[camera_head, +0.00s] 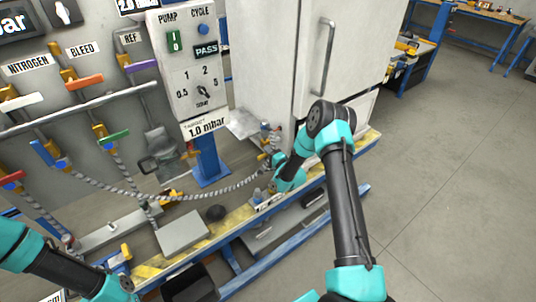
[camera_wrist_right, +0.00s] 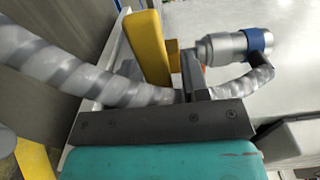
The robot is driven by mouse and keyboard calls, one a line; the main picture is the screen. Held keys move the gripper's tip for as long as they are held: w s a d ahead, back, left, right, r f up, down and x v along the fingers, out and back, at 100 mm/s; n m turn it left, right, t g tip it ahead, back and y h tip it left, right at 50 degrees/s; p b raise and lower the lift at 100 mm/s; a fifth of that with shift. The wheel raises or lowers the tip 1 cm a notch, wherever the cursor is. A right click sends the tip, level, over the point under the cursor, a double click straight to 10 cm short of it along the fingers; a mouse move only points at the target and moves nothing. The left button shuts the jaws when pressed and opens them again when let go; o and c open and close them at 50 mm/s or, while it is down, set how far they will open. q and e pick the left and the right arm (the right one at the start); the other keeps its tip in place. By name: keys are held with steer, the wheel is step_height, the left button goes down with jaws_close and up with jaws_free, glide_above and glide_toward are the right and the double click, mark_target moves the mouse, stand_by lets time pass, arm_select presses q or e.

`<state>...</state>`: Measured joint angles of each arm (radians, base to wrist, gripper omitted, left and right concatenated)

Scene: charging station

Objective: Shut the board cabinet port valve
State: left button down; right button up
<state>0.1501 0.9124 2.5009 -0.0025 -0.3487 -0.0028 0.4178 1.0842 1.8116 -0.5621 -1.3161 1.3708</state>
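The board cabinet (camera_head: 268,60) is the tall white unit in the middle of the head view. At its lower left, a small fitting (camera_head: 268,135) sits at the end of the grey ribbed hose (camera_head: 225,190). My right gripper (camera_head: 274,160) is beside this fitting, its fingers too small to make out. In the right wrist view, a yellow lever-like piece (camera_wrist_right: 147,47) stands close in front of my gripper. A silver cylinder with a blue band (camera_wrist_right: 228,47) is to its right. One dark finger (camera_wrist_right: 190,75) shows between them; I cannot tell whether it touches either. My left gripper is out of view.
A control panel (camera_head: 190,70) stands on a blue post (camera_head: 208,160) left of the cabinet. Several coloured valve handles line the left wall. A blue and yellow base frame (camera_head: 225,225) runs below. The floor (camera_head: 450,150) on the right is clear.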

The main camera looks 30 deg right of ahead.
steer(key=shift+o, duration=0.5)
steer(key=s+d, duration=0.2)
steer(key=s, duration=1.5)
steer(key=shift+s+d, duration=0.15)
steer(key=s+a+f+n+g+y, duration=0.1)
steer(key=s+a+f+n+g, duration=0.1)
steer(key=a+f+n+g, duration=0.3)
steer(key=s+a+f+n+g, duration=0.1)
steer(key=s+a+n+g, duration=0.15)
steer(key=a, duration=0.35)
steer(key=s+a+n+g, duration=0.7)
steer(key=s+a+g, duration=0.2)
steer(key=s, duration=0.5)
steer(key=shift+s+a+f, duration=0.25)
steer(key=shift+s+a, duration=0.1)
steer(key=shift+a, duration=0.2)
steer(key=shift+g, duration=0.25)
